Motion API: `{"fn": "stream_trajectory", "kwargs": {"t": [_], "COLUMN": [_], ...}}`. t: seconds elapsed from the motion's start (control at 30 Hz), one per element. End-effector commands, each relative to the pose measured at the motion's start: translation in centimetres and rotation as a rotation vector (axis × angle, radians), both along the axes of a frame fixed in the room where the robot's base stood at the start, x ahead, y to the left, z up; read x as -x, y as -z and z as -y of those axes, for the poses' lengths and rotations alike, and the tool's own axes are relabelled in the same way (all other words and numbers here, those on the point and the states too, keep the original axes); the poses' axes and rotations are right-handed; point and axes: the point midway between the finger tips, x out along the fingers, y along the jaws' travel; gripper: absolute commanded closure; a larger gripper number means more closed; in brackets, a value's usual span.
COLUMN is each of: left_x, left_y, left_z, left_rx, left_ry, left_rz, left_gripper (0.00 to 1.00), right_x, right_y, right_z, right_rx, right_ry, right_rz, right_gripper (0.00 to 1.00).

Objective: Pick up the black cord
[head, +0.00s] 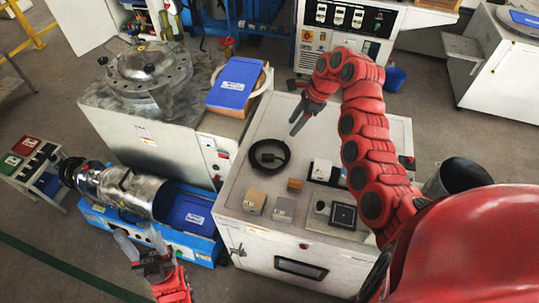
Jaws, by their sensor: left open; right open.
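The black cord (281,145) lies coiled in a ring on the white cabinet top (236,186), with a small dark piece inside the ring. My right gripper (296,120) is open and empty, above and behind the cord in the picture, with its fingers pointing down. The red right arm curves in from the right side. My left gripper (139,240) is open and empty at the lower left, in front of the blue unit and away from the cord.
Near the cord on the cabinet are a small brown block (295,185), a tan cube (255,201), a grey cube (284,209), a white block (321,169) and a black-and-white square device (343,216). A blue binder (235,84) lies on the neighbouring machine.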

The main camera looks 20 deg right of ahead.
Motion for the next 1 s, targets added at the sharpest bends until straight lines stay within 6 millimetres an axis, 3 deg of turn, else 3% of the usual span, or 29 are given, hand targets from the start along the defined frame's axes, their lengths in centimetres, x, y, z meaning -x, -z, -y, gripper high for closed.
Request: {"fn": "stream_trajectory", "kwargs": {"t": [0.23,0.47,1.0], "left_x": [0.0,0.0,0.0], "left_y": [0.9,3.2,0.7], "left_z": [0.0,0.0,0.0], "left_rx": [0.000,0.000,0.000], "left_ry": [0.000,0.000,0.000], "left_rz": [0.000,0.000,0.000], "left_gripper": [0.50,0.50,0.50], "right_x": [-0.2,-0.7,-1.4], "right_y": [4.5,9.2,13.2], "right_z": [-2.0,-3.7,-6.2], "right_rx": [-0.001,0.000,-0.002], "right_ry": [-0.003,-0.004,-0.002], "right_rz": [-0.015,-0.014,-0.017], "right_gripper": [0.47,0.47,0.47]}}
